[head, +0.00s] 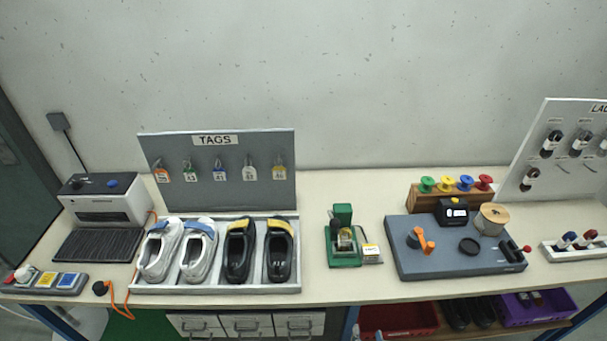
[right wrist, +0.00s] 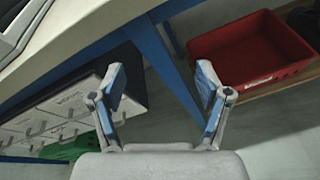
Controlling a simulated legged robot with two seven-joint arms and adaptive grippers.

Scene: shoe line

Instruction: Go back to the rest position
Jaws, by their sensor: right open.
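My right gripper (right wrist: 162,100) shows in the right wrist view with its two blue-padded fingers spread apart and nothing between them. It hangs below the edge of the bench, in front of the blue bench leg. Neither gripper nor arm shows in the head view. My left gripper is in no view.
The bench (head: 330,288) carries a shoe tray (head: 215,288) with white and black shoes, a TAGS board (head: 218,150), a green device (head: 343,240) and a grey fixture plate (head: 450,262). Below are drawers (right wrist: 65,115), a red bin (right wrist: 245,50) and a purple bin (head: 540,308).

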